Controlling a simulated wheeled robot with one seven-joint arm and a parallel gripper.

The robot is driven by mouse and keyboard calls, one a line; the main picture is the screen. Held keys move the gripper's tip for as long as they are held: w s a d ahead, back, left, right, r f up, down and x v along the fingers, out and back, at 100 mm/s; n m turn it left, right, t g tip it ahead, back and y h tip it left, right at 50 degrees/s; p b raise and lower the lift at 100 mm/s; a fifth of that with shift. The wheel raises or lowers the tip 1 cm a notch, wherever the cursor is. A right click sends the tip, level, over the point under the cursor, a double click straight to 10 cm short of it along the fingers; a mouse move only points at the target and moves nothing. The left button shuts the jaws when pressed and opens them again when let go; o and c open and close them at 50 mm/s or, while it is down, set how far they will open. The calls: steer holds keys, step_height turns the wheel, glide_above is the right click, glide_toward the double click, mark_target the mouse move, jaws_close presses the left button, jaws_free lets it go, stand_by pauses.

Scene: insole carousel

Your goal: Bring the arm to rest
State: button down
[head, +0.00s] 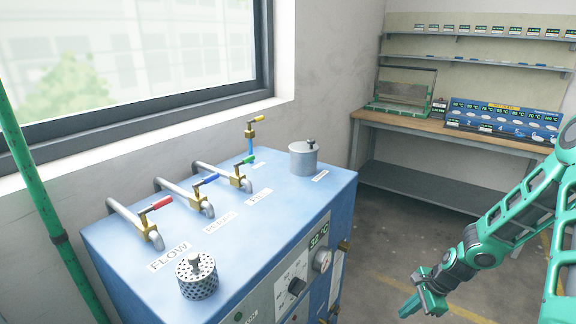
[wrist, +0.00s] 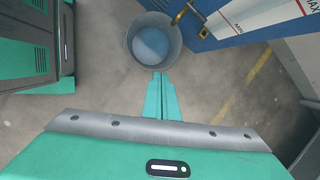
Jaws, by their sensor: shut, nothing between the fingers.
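My gripper (head: 410,307) is at the lower right in the head view, beside the blue machine and above the floor. In the wrist view my gripper (wrist: 161,78) shows its two teal fingers pressed together, with nothing between them. My arm (head: 500,232) comes in from the right edge, bent, and reaches down to the left. The gripper touches nothing that I can see.
The blue machine (head: 120,238) with several levered taps stands at left. A grey bucket (wrist: 175,55) sits on the floor under a brass tap (wrist: 184,13). A workbench (head: 410,124) with a blue display panel (head: 503,122) stands at the back right. Floor between is free.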

steer(key=s+d+r+n+g+h, duration=0.1)
steer(key=s+d+r+n, duration=0.1)
steer(key=s+r, duration=0.35)
steer(key=s+d+r+n+h, duration=0.2)
steer(key=s+d+r+n, duration=0.1)
steer(key=r, duration=0.6)
steer(key=s+d+r+n+g+h, duration=0.15)
steer(key=s+r, duration=0.25)
steer(key=r, duration=0.4)
steer(key=s+a+r+n, duration=0.1)
steer(key=s+r+n, duration=0.1)
steer(key=s+r, duration=0.3)
steer(key=s+a+r+n+y, duration=0.1)
steer(key=s+r+n, duration=0.2)
steer(key=s+r, duration=0.3)
steer(key=s, duration=0.5)
steer(key=shift+s+a+r+n+t, duration=0.15)
steer(key=shift+s+a+n+t, duration=0.1)
steer(key=shift+a+n+t, duration=0.15)
